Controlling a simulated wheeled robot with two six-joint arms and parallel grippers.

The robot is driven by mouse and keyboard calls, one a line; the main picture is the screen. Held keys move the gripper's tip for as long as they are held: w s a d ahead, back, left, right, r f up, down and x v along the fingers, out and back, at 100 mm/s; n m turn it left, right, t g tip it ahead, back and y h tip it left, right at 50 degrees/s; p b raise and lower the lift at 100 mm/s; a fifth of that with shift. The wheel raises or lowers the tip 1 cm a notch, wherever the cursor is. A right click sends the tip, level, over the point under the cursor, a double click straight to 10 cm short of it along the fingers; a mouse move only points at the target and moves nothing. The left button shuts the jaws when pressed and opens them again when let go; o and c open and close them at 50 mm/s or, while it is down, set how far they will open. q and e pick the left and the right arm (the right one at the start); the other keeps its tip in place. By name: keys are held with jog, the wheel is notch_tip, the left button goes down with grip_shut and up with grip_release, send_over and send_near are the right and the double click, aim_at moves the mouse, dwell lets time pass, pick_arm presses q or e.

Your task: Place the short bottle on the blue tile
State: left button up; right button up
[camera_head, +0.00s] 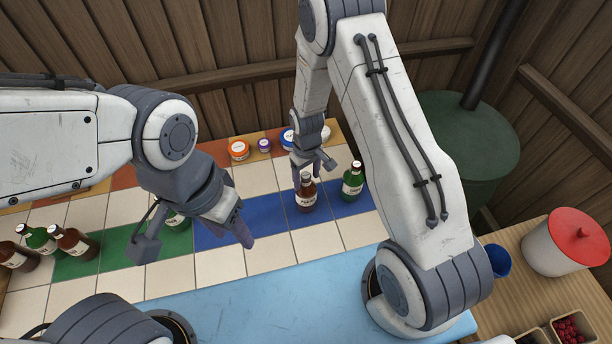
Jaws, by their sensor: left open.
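A strip of blue tiles (268,214) runs across the middle of the tiled counter. A brown bottle (306,194) with a pale label stands on the blue strip. A green bottle (353,183) stands at the right end of the strip. I cannot tell which bottle is the short one. My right gripper (308,172) points down at the brown bottle's neck; its fingers are partly hidden and I cannot tell whether they grip it. My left gripper (195,243) is open over the green and blue tiles, in front of another green bottle (177,221), which it partly hides.
Brown and green bottles, including one green bottle (39,239), stand at the far left. Small jars, one orange-and-white (238,150), line the back. At right are a red-lidded container (570,243), a blue cup (497,262) and a berry box (572,328). The light-blue front surface (260,305) is clear.

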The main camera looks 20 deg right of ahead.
jog(key=shift+r, duration=0.1)
jog(key=shift+r, duration=0.2)
jog(key=shift+w+r, duration=0.1)
jog(key=shift+r, duration=0.25)
notch_tip(320, 180, up, 10)
jog(key=b, duration=0.3)
jog(key=s+a+r+n, duration=0.1)
jog(key=s+a+r, duration=0.75)
jog(key=s, duration=0.25)
jog(key=s+r+n+y, duration=0.1)
jog(key=s+r, duration=0.3)
jog(key=s, duration=1)
jog(key=shift+a+n, duration=0.2)
jog(key=shift+n, duration=0.1)
jog(key=shift+f, duration=0.1)
